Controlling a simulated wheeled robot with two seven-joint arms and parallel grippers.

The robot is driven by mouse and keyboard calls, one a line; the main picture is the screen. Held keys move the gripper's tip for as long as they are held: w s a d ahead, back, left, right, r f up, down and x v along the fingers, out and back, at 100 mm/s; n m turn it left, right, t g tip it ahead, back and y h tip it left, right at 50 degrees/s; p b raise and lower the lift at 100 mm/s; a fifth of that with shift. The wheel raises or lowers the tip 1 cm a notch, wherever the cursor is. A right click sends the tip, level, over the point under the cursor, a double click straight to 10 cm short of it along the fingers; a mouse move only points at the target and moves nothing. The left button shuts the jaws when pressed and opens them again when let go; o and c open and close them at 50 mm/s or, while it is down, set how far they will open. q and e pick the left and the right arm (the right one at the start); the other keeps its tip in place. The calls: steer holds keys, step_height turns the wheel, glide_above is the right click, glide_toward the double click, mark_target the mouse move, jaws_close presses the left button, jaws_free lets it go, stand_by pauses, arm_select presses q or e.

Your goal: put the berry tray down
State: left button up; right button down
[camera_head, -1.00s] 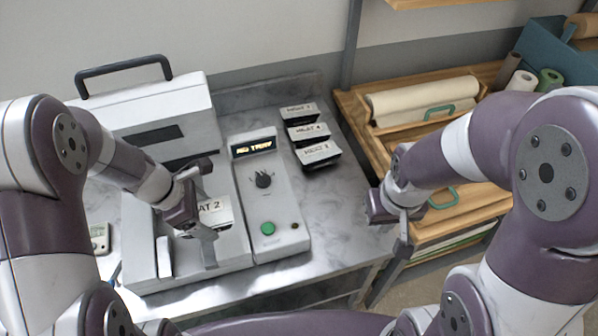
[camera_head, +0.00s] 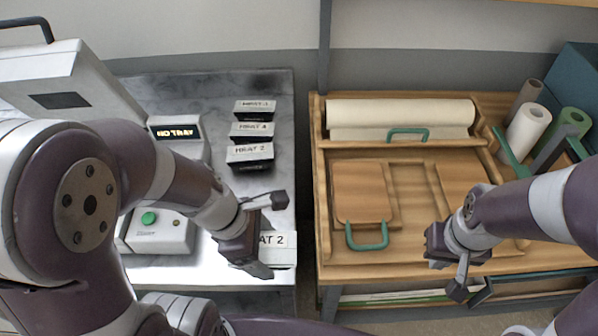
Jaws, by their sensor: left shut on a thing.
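My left gripper (camera_head: 264,236) is shut on a dark tray with a white lid (camera_head: 280,241), whose label shows only "AT 2". It holds the tray over the front right part of the steel counter (camera_head: 225,274); whether the tray touches the counter is unclear. The gripper hides the tray's left part. No readable label says berry. My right gripper (camera_head: 460,268) is over the front of the wooden bench, with no object seen in it; its finger gap is not clear.
Several similar labelled trays (camera_head: 250,153) stand in a row behind the held one. The sealing machine (camera_head: 66,84) and its control box (camera_head: 178,132), reading "NO TRAY", are at left. A wooden bench (camera_head: 326,225) holds a paper roll (camera_head: 400,112) and a green-handled board (camera_head: 361,192).

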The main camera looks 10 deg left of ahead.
arm_select(q)
steer(key=shift+s+f, duration=0.2)
steer(key=shift+f, duration=0.05)
steer(key=w+a+f+b, duration=0.1)
steer(key=a, duration=0.1)
steer(key=w+a+f, duration=0.1)
steer(key=w, duration=0.1)
steer(key=shift+a+f+b, duration=0.35)
steer(key=shift+f+b, duration=0.05)
steer(key=w+a+f, duration=0.1)
steer(key=w, duration=0.1)
steer(key=w+a+f, duration=0.1)
steer(key=w, duration=0.1)
steer(key=w+a+f, duration=0.2)
steer(key=shift+w, duration=0.1)
steer(key=f, duration=0.3)
steer(key=shift+a+f, duration=0.2)
steer(key=shift+f, duration=0.35)
steer(key=shift+d, duration=0.1)
arm_select(e)
steer(key=shift+a+f, duration=0.4)
steer(key=shift+f, duration=0.45)
arm_select(q)
steer(key=shift+b, duration=0.3)
arm_select(e)
steer(key=shift+f, duration=0.1)
arm_select(q)
steer(key=shift+f, duration=0.2)
steer(key=o, duration=1.1)
